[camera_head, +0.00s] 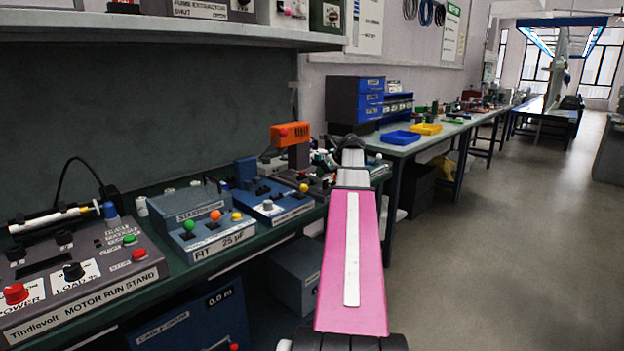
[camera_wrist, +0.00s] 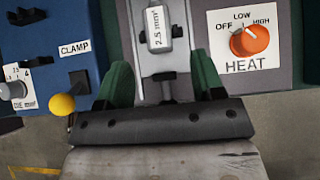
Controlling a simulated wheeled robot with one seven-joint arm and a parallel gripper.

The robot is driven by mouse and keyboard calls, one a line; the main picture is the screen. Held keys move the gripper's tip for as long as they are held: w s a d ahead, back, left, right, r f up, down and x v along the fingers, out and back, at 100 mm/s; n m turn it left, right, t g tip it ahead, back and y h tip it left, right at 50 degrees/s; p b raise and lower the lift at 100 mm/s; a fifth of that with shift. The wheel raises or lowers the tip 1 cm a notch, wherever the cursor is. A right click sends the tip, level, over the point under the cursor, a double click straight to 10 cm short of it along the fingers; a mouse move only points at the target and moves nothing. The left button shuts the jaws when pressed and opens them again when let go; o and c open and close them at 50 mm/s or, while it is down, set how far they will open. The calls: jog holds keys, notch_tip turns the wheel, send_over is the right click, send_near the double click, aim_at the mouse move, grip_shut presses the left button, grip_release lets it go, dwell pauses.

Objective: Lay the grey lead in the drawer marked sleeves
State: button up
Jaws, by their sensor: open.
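My gripper shows in the wrist view (camera_wrist: 163,82), its two green fingers apart above a dark bar. Between and beyond the fingers is a grey upright part (camera_wrist: 160,55) with a white "2.5 mm²" tag; I cannot tell whether it touches them. In the head view my pink arm reaches towards the bench and hides part of it. I cannot pick out the grey lead in either view. A stack of blue drawers (camera_head: 370,99) stands on the far bench; its labels are too small to read, so I cannot tell which is marked sleeves.
A blue CLAMP unit with a yellow knob (camera_wrist: 62,104) and a HEAT panel (camera_wrist: 249,40) flank the gripper. Blue (camera_head: 400,137) and yellow (camera_head: 425,128) trays sit beside the drawers. Floor at right is clear.

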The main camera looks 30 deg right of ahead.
jog(key=x, duration=0.5)
jog(key=shift+r, duration=0.1)
jog(key=c, duration=1.1)
jog(key=shift+r, duration=0.1)
notch_tip(320, 180, up, 10)
